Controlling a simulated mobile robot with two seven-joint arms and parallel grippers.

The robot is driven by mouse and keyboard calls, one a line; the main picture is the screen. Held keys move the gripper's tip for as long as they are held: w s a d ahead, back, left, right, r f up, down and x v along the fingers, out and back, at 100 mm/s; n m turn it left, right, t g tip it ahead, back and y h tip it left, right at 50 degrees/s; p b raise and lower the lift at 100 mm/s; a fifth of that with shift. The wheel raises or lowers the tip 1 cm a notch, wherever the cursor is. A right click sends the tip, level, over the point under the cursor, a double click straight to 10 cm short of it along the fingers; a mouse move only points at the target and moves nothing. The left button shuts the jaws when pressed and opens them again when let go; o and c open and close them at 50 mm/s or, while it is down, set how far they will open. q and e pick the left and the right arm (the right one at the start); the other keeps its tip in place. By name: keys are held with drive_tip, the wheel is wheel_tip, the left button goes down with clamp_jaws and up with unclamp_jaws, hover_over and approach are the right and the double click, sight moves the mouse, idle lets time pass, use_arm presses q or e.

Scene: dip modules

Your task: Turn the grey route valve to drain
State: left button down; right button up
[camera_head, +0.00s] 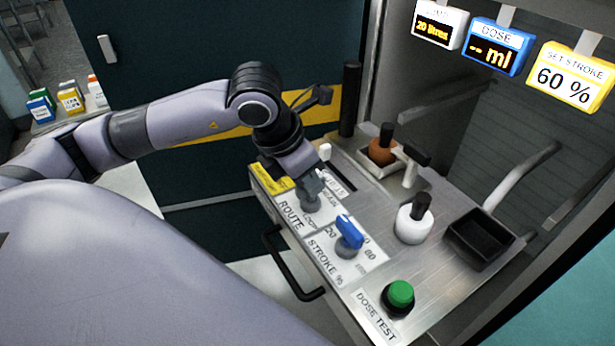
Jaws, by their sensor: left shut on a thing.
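The grey route valve (311,203) sits on the metal panel at the plate marked ROUTE (290,215), where LOOP and DRAIN lettering partly shows. My left gripper (309,184) comes down on the valve from above and is shut on its handle. The gripper covers most of the handle, so I cannot tell exactly where it points. My right gripper is not in view.
A blue stroke knob (349,232) stands close to the right of the valve, and a green dose test button (399,295) lies nearer the front. A white bottle (413,225), an orange-brown bottle (382,150) and a black tray (479,238) are farther right. A black handle (290,270) juts from the front.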

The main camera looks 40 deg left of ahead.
use_arm(q)
drive_tip(key=shift+s+f, duration=0.15)
drive_tip(key=shift+f, duration=0.1)
drive_tip(key=c, duration=1.1)
unclamp_jaws()
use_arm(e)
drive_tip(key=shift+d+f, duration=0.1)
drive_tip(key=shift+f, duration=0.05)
use_arm(q)
drive_tip(key=shift+r, duration=0.1)
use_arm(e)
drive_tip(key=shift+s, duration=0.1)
use_arm(q)
drive_tip(key=shift+r, duration=0.15)
drive_tip(key=p+v, duration=0.1)
drive_tip(key=v, duration=0.5)
drive_tip(key=shift+s+r, duration=0.15)
drive_tip(key=shift+r, duration=0.25)
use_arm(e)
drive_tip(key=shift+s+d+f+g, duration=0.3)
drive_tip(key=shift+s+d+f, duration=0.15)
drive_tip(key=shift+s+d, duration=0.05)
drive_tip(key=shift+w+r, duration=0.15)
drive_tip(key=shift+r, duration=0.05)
